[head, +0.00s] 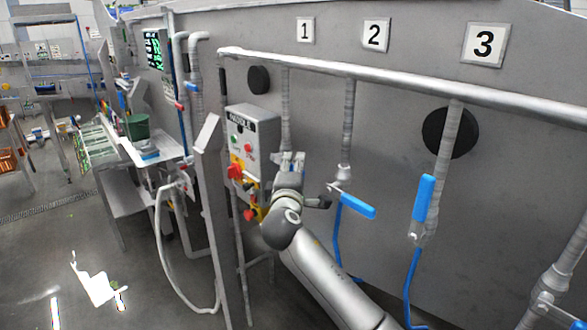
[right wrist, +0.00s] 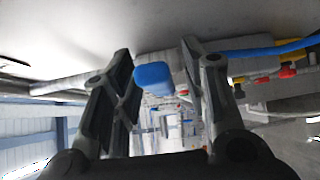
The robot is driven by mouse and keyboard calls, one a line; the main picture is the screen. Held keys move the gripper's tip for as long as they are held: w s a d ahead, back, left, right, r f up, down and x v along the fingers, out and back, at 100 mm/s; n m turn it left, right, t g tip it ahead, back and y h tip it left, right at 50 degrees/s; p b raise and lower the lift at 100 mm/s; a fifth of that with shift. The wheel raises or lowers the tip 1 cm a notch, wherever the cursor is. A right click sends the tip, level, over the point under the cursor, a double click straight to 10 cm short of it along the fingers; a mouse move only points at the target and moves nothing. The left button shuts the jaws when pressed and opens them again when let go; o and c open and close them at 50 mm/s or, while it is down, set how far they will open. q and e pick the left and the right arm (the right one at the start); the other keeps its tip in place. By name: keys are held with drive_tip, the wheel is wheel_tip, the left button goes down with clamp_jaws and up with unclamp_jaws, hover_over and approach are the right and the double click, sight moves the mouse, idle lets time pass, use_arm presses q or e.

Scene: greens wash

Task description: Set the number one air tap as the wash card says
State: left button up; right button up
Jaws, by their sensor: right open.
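The number 1 plate (head: 305,30) is on the grey wall, above a pipe (head: 286,100) that drops behind my right gripper. My right gripper (head: 290,165) is in front of that pipe's lower end and hides the tap there in the head view. In the right wrist view my right gripper (right wrist: 158,85) is open, with a blue handle end (right wrist: 153,79) between its fingers. I cannot tell whether they touch it, or how that handle is turned. I cannot make out a wash card. My left gripper is not in view.
The number 2 tap's blue handle (head: 357,205) slants down to the right, close to my right wrist. The number 3 tap's blue handle (head: 424,197) stands nearly upright. A grey control box (head: 254,125) with a red switch is just left of my gripper. Open floor lies left.

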drive_tip(key=shift+c, duration=0.5)
clamp_jaws()
drive_tip(key=shift+r, duration=0.15)
wheel_tip(320, 180, up, 2)
drive_tip(key=shift+w+a+r+n+g, duration=0.1)
drive_tip(key=shift+n+g, duration=0.45)
drive_tip(key=shift+g, duration=0.05)
drive_tip(key=shift+w+r+n+g, duration=0.1)
drive_tip(key=shift+n+g, duration=0.45)
drive_tip(key=shift+g, duration=0.05)
drive_tip(key=shift+w+a+r+n+g+h, duration=0.15)
drive_tip(key=shift+w+r+n+g, duration=0.05)
drive_tip(key=shift+r+n+g, duration=0.4)
drive_tip(key=shift+w+a+r+n+g+h, duration=0.15)
drive_tip(key=shift+r+n+g, duration=0.3)
drive_tip(key=shift+g, duration=0.25)
drive_tip(key=shift+o, duration=0.5)
unclamp_jaws()
drive_tip(key=v, duration=1.2)
